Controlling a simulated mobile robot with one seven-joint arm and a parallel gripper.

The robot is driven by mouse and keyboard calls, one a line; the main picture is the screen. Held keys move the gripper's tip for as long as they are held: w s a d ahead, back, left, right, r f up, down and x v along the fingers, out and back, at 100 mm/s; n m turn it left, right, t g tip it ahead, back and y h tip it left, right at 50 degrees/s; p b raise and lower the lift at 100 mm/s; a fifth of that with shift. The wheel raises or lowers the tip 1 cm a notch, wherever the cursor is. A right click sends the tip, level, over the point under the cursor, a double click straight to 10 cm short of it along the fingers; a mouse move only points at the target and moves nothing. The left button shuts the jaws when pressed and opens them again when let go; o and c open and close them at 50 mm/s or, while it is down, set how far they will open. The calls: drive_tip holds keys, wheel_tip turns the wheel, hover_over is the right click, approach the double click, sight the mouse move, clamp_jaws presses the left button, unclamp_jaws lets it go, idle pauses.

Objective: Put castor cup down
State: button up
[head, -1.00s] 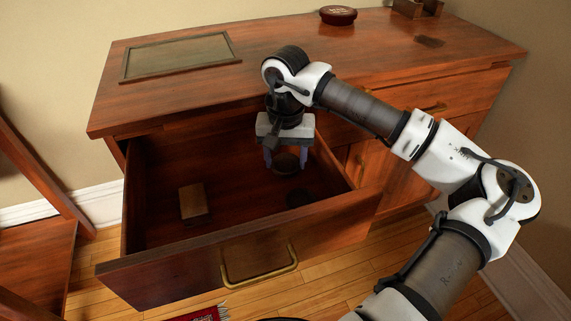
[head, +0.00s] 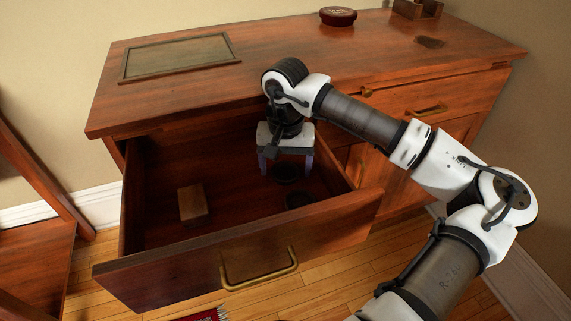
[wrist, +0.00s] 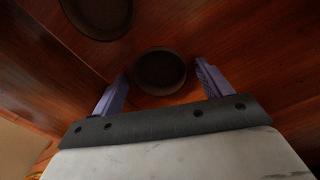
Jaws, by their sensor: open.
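A dark round castor cup (head: 284,173) sits on the floor of the open drawer (head: 240,238). My gripper (head: 286,163) is open above it, one finger on each side. In the wrist view the cup (wrist: 160,72) lies between the spread purple fingers, with a gap visible on both sides. A second dark round cup (head: 298,200) lies close by, nearer the drawer front. It is cut off at the top of the wrist view (wrist: 97,14).
A small wooden block (head: 193,203) lies in the drawer's left part, with bare floor around it. The dresser top (head: 290,65) overhangs the back. A dark red round tin (head: 338,16) and a wooden holder (head: 417,9) stand on top.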

sight(285, 174)
wheel_tip(285, 174, up, 12)
drive_tip(key=p, duration=0.2)
drive_tip(key=shift+r, duration=0.15)
